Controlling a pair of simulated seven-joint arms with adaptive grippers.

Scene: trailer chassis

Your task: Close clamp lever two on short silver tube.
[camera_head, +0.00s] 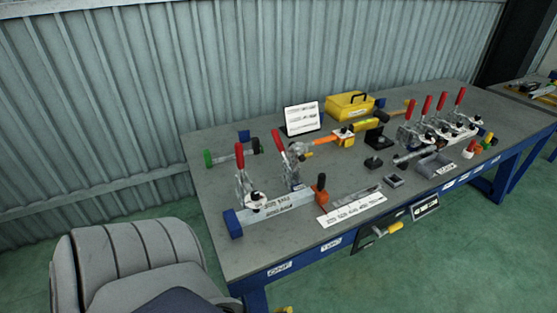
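A short silver tube (274,205) with a blue end (232,223) lies along the left part of the grey workbench. Two toggle clamps stand at it. The left clamp has a red lever (240,156) standing upright. The right clamp has a red lever (279,139) that also stands up, leaning slightly left. Which of them is lever two is not marked legibly. A second row of clamps with several upright red levers (426,106) stands at the bench's right side. Neither of my grippers is in view.
The workbench (215,178) stands before a corrugated wall. A grey padded chair (135,255) is at the front left. A yellow toolbox (349,106), a white sign (301,119), a white ruler-like strip (351,209) and small trays crowd the bench. Its front left corner is clear.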

